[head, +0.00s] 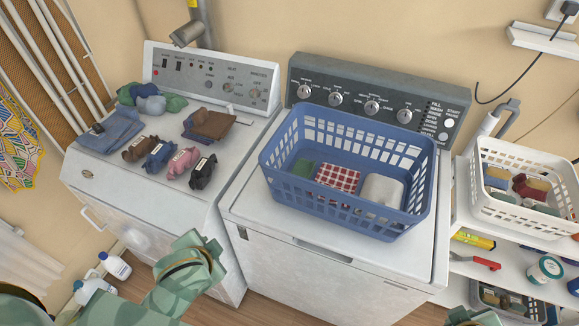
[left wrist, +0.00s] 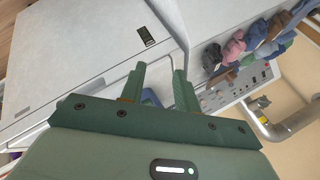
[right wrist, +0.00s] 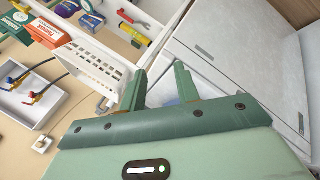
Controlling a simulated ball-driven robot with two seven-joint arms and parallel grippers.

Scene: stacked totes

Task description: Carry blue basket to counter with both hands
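The blue basket (head: 345,207) stands upright on the right-hand white machine (head: 330,262). My left arm comes in low at the left in the head view, below and apart from the basket. My left gripper (left wrist: 160,69) is open in the left wrist view, with a bluish patch behind its fingers that I cannot identify. My right gripper (right wrist: 160,68) is open in the right wrist view. In the head view only a bit of my right arm shows at the bottom edge. I cannot tell which surface is the counter.
The left machine (head: 140,180) carries folded clothes (head: 111,130) and several rolled socks. A white basket (head: 525,215) with cloths stands on a white shelf unit at the right, with jars and tools (head: 473,240) below. White bottles (head: 113,265) stand on the floor at left.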

